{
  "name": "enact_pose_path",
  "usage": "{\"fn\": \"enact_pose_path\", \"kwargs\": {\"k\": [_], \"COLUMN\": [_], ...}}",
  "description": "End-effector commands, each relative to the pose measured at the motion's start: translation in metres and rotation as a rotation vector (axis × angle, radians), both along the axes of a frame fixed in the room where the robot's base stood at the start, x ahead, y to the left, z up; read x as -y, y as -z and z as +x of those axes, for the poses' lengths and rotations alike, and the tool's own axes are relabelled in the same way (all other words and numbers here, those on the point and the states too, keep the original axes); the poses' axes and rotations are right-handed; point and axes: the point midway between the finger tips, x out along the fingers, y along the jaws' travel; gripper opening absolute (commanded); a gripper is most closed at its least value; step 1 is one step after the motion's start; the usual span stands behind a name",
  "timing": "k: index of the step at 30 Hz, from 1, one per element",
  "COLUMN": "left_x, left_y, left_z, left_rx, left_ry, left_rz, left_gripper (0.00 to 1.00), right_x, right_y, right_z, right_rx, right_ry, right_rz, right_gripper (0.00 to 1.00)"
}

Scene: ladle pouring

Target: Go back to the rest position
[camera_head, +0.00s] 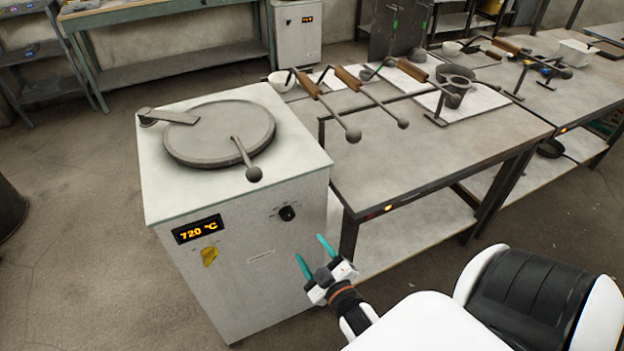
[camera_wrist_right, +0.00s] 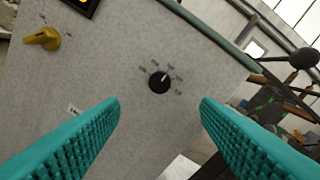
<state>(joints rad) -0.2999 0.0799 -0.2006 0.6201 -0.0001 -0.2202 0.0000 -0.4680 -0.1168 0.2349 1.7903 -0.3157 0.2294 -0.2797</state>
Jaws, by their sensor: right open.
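My right gripper (camera_head: 314,258) is open and empty, with two teal fingers, low in front of the furnace's right front side. In the right wrist view the open fingers (camera_wrist_right: 160,115) point at the furnace front, with the black knob (camera_wrist_right: 159,82) seen between them and nothing held. The grey furnace (camera_head: 250,250) has a display reading 720 °C, a yellow switch (camera_head: 209,256) and a round lid (camera_head: 215,128) lying on its top. My left gripper is not in the head view.
A metal workbench (camera_head: 400,165) stands to the right of the furnace. Several ladles with wooden handles (camera_head: 347,78) rest on its rack, some ends overhanging the front. A dark cup (camera_head: 457,88) is on the bench. Open floor (camera_head: 80,270) lies left of the furnace.

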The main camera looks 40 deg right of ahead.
Motion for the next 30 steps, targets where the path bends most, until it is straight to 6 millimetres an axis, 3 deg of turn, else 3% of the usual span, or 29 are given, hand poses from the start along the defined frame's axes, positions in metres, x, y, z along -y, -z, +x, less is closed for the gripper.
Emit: {"fn": "enact_pose_path", "kwargs": {"k": [9,11,13,17,20,24,26,30], "left_x": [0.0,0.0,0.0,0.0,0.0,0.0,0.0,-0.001], "left_y": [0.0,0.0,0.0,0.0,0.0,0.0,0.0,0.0], "left_z": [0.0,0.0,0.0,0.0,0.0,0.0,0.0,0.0], "left_rx": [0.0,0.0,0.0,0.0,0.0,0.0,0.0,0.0], "left_ry": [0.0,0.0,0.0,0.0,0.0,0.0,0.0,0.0], "left_rz": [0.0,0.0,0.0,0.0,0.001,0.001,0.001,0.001], "left_gripper": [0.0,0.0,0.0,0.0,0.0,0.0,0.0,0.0], "right_x": [0.0,-0.003,-0.009,-0.032,-0.054,-0.08,-0.087,-0.09], "right_y": [0.002,0.01,0.031,0.104,0.173,0.262,0.295,0.356], "right_z": [0.0,0.0,-0.001,-0.013,-0.038,-0.094,-0.125,-0.207], "right_rx": [-0.004,-0.021,-0.067,-0.233,-0.408,-0.671,-0.788,-1.051], "right_ry": [-0.001,-0.004,-0.012,-0.038,-0.054,-0.052,-0.041,0.005], "right_rz": [0.003,0.015,0.048,0.157,0.25,0.355,0.387,0.429], "right_gripper": [0.57,0.57,0.57,0.57,0.57,0.57,0.57,0.57]}}
